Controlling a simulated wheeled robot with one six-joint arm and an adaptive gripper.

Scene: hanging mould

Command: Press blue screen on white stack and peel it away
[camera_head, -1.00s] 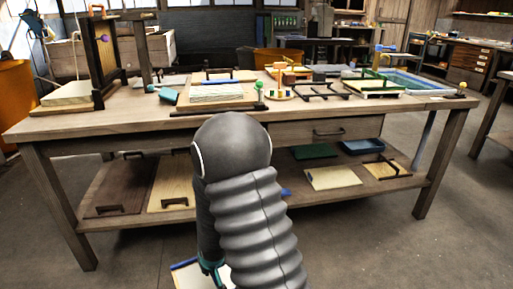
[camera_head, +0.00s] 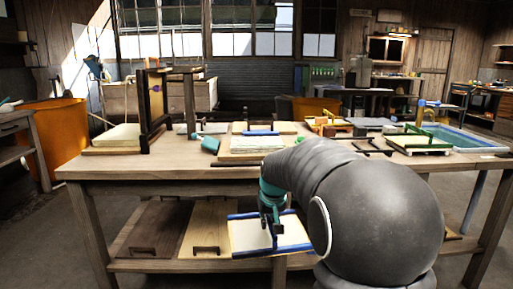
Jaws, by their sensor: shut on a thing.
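The blue screen (camera_head: 245,240), a pale panel with blue edges, hangs tilted in front of the table, level with its lower shelf. My teal gripper (camera_head: 273,222) is shut on it by a dark upright part near its middle. My arm hides the screen's right end. A white stack (camera_head: 257,144) lies on the table top, above and behind my gripper, apart from the screen. A blue bar (camera_head: 260,133) shows at its back edge. Another pale stack (camera_head: 118,137) lies at the table's left, beside an upright dark frame (camera_head: 154,100).
The wooden table (camera_head: 120,163) spans the view. A teal cylinder (camera_head: 210,144) lies left of the middle stack. A green-framed stack (camera_head: 415,142) and a blue vat (camera_head: 462,136) stand at the right. Boards (camera_head: 208,228) lie on the lower shelf.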

